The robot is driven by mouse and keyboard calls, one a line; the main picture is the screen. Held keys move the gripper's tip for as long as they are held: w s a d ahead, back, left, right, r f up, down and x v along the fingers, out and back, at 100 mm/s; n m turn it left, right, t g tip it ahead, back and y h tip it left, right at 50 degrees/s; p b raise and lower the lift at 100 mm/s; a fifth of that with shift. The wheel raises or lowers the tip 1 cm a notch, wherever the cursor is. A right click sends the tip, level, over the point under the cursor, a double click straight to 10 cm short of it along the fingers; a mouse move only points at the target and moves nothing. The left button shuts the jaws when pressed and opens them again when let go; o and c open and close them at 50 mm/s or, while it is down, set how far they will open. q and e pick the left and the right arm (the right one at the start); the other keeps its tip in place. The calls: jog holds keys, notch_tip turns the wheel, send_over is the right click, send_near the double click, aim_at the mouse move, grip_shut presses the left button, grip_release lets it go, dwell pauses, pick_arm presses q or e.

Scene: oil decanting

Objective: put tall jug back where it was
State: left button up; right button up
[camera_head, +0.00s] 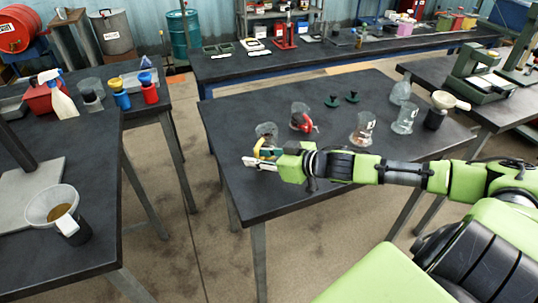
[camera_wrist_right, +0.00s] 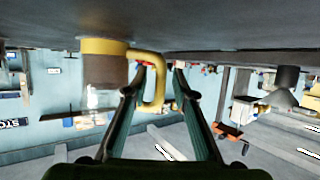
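A clear jug (camera_head: 266,130) with a yellow handle and yellow base band stands near the left edge of the middle table (camera_head: 235,197). I cannot tell for certain that it is the tall jug. In the upside-down right wrist view this jug (camera_wrist_right: 104,65) stands left of my fingers, with brownish contents by its base. My right gripper (camera_head: 262,162) is low beside it; in the wrist view its fingertips (camera_wrist_right: 162,68) are apart, around the yellow handle (camera_wrist_right: 157,85). My left gripper is out of view.
A red-handled jug (camera_head: 301,118), two dark green stoppers (camera_head: 352,97) and clear jugs (camera_head: 405,118) stand farther along the table. A dark jug with a funnel (camera_head: 437,112) is at the right. A funnel jug (camera_head: 65,210) stands on the left table. The table's near left part is bare.

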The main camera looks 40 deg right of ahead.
jog(key=shift+v, duration=1.35)
jog(key=shift+s+d+r+p, duration=0.1)
jog(key=shift+s+r+p, duration=0.1)
jog(key=shift+s+p, duration=0.45)
jog(key=p+v, duration=0.4)
jog(key=v, duration=0.2)
jog(key=shift+s+d+r, duration=0.2)
jog(key=shift+s, duration=0.1)
jog(key=shift+s+d+r+p, duration=0.15)
jog(key=shift+s+d+p, duration=0.05)
jog(key=shift+s+p, duration=0.3)
